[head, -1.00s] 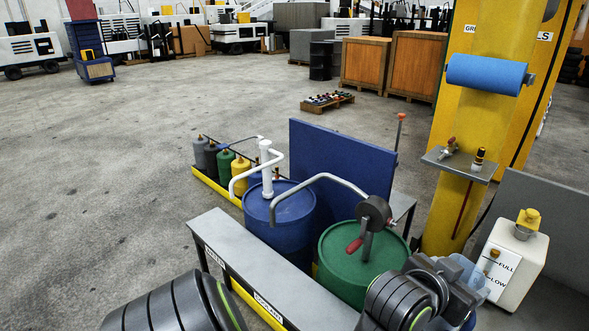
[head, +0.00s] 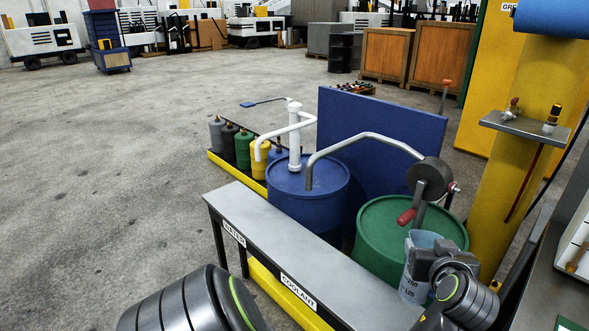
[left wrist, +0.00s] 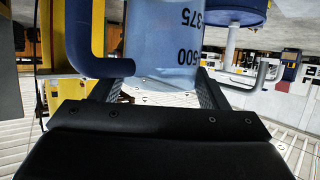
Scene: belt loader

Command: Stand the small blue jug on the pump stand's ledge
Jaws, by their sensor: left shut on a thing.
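The small blue jug (head: 417,284) is translucent with dark volume marks. It stands about upright in the head view, in front of the green drum and near the right end of the ledge. My left gripper (head: 430,262) is shut on it. In the left wrist view the jug (left wrist: 165,45) fills the space between my fingers (left wrist: 155,88), its thick blue handle at the left. The pump stand's ledge (head: 290,240) is a long grey shelf labelled WATER and COOLANT, and its bare top is clear. I cannot tell the gap between jug and ledge. My right gripper is out of view.
Behind the ledge stand a blue drum (head: 325,197) and a green drum (head: 380,245), with pump pipes reaching over them. A blue panel (head: 385,140) stands behind. A yellow post (head: 525,170) carries a small shelf at the right. Open floor lies at the left.

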